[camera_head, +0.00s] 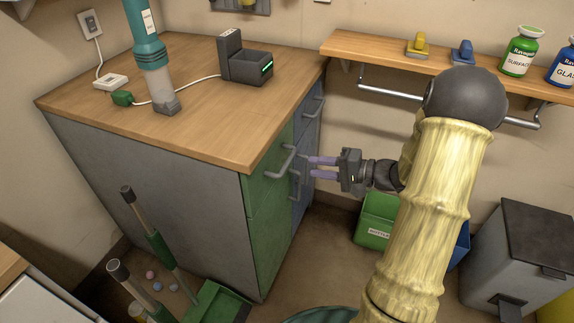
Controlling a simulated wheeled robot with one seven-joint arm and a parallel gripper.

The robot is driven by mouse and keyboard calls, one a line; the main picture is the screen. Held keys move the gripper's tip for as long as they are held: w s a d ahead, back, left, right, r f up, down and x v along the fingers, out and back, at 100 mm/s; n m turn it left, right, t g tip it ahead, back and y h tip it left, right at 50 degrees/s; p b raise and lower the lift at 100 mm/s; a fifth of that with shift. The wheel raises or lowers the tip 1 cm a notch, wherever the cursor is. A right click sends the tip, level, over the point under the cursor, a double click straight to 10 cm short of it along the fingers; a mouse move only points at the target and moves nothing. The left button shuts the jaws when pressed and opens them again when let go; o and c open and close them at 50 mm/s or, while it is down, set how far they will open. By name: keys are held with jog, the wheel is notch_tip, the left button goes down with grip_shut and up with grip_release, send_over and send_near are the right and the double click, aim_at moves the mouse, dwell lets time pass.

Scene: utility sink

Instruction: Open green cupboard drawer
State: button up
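The green cupboard drawer (267,190) is at the upper front of the grey cupboard, under the wooden top, and looks shut. Its grey bar handle (286,160) sticks out from the front. My gripper (311,167) is just right of this handle, with its two purple fingers pointing left towards the cupboard front. The fingers are apart with a gap between them, and nothing shows in the gap. The fingertips look close to the handle but apart from it; the exact depth is hard to tell. A green front (268,245) continues below.
Blue fronts (301,140) with a grey handle (313,106) adjoin the green ones. A wooden shelf (385,60) with a rail is behind my arm. Green (375,222) and grey (520,250) bins stand at right. A green dustpan (213,303) lies near the cupboard's base.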

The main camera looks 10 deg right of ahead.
aim_at(287, 162)
jog(key=b+x, duration=0.1)
jog(key=x, duration=0.8)
jog(key=shift+w+a, duration=0.1)
jog(key=shift+a, duration=0.1)
jog(key=shift+c, duration=0.2)
grip_shut()
